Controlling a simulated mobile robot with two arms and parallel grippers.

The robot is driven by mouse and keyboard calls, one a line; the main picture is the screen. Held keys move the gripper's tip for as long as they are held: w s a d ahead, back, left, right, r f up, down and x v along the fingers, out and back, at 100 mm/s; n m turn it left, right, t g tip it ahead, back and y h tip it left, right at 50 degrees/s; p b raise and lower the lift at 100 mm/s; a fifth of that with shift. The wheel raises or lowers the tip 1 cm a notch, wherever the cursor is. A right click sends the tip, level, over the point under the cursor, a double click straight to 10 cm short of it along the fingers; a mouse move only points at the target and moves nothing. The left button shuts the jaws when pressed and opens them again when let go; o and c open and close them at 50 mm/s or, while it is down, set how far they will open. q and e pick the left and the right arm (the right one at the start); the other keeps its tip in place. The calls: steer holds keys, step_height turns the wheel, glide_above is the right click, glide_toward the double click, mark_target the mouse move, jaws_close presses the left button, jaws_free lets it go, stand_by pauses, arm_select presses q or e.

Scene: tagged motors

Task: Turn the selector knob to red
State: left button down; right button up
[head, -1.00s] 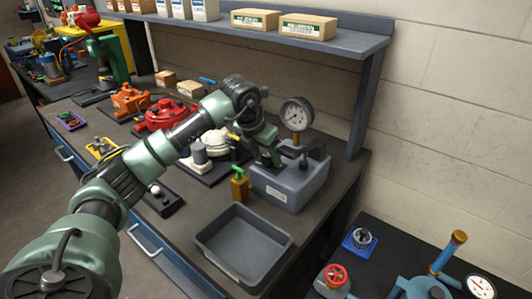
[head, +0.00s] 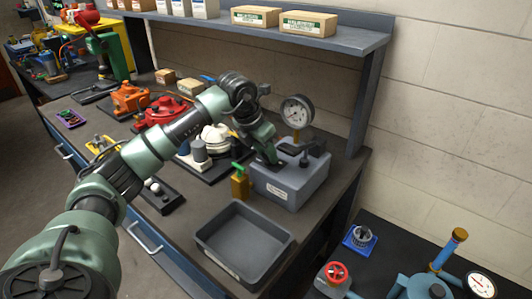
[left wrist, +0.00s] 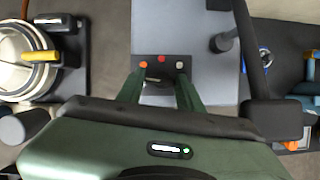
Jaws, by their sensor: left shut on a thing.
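A grey box (head: 290,188) with a gauge stands on the bench in the head view. On its top is a dark selector plate (left wrist: 161,66), seen in the left wrist view with an orange, a red and a pale dot along it. My left gripper (head: 266,156) reaches down to this plate from the left. In the left wrist view its two green fingers (left wrist: 159,90) come down at the plate, shut on the selector knob. The knob is hidden by the gripper, so its pointing direction cannot be told. My right gripper is not in view.
A round gauge (head: 297,111) rises behind the box. A brass padlock-like block (head: 240,184) with a green top stands at its left front. An empty grey tray (head: 203,238) lies in front. A white round part (left wrist: 30,72) is to the left.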

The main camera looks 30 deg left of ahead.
arm_select(q)
steer(key=m, duration=0.1)
steer(key=m+h, duration=0.1)
steer(key=m, duration=0.1)
steer(key=shift+w+a+r+m, duration=0.1)
steer(key=shift+w+m, duration=0.05)
steer(key=shift+m, duration=0.15)
steer(key=m, duration=0.2)
steer(key=m+g+h, duration=0.1)
steer(key=m, duration=0.1)
steer(key=shift+w+h, duration=0.15)
steer(key=shift+h, duration=0.15)
steer(key=m+g, duration=0.1)
steer(key=m, duration=0.1)
steer(key=m+g, duration=0.1)
steer(key=m, duration=0.1)
steer(key=shift+w+m+h+p, duration=0.15)
steer(key=shift+m+h+p, duration=0.15)
steer(key=shift+m+h, duration=0.1)
steer(key=shift+w+m+g, duration=0.1)
steer(key=shift+m+g, duration=0.5)
steer(key=shift+m, duration=1.4)
steer(key=c, duration=0.9)
jaws_free()
